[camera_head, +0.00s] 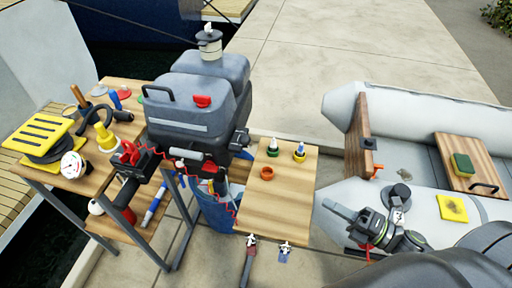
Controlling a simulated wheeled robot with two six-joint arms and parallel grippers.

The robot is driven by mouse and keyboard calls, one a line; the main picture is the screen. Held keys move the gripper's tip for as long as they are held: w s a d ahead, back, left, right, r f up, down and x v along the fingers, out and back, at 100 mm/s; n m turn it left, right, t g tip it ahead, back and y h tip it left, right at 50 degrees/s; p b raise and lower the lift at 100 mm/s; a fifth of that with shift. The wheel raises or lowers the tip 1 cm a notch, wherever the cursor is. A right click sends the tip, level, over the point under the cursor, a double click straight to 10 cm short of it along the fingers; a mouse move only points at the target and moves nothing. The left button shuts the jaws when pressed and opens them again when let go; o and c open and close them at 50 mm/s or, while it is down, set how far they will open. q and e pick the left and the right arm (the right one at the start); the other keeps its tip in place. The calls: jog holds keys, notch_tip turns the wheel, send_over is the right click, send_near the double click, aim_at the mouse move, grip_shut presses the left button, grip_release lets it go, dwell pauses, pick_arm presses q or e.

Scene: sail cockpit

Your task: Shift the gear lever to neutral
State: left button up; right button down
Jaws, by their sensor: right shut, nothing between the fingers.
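The grey outboard motor (200,95) stands at the middle left. A small dark lever-like part (240,140) sits low on its right side and looks like the gear lever. Its exact setting is too small to tell. My right gripper (333,209) is at the lower right, shut and empty, pointing left. It is apart from the motor, to the right of the small wooden board and in front of the inflatable boat. My left gripper is not in view.
A wooden board (275,205) holds small bottles and an orange ring. A wooden table (95,180) with a yellow item (38,135) and tools stands left. A blue bucket (212,210) is below the motor. The inflatable boat (425,95) lies right. The pavement behind is clear.

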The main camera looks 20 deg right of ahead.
jog(key=shift+a+r, duration=0.2)
jog(key=p, duration=0.7)
send_near(242, 143)
jog(key=a, duration=0.4)
jog(key=shift+w+f, duration=0.35)
jog(key=shift+w+d+r, duration=0.1)
jog(key=shift+w, duration=0.45)
jog(key=shift+w+r, duration=0.15)
jog(key=shift+w, duration=0.45)
jog(key=shift+w+d+r, duration=0.1)
jog(key=shift+w+d, duration=0.05)
jog(key=shift+w, duration=0.5)
jog(key=shift+r+p, duration=0.1)
jog(key=shift+p, duration=0.2)
